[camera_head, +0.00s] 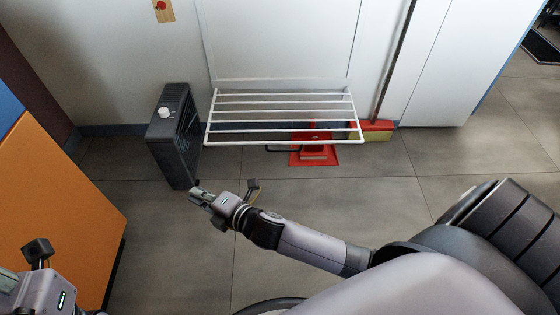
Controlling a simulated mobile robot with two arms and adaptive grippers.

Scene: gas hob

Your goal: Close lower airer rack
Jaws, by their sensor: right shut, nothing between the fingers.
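The lower airer rack (283,136) is a white barred frame folded out from the white wall panel, standing roughly level above the floor. My right gripper (197,192) is shut and empty. In the picture it lies below the rack's front left corner, beside the foot of a dark heater, with a clear gap to the rack's front bar. My left gripper is only partly in view at the lower left corner; its arm end shows there, but its fingers are cut off by the frame edge.
The dark heater (173,135) stands left of the rack. An orange cabinet (60,215) stands at left.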

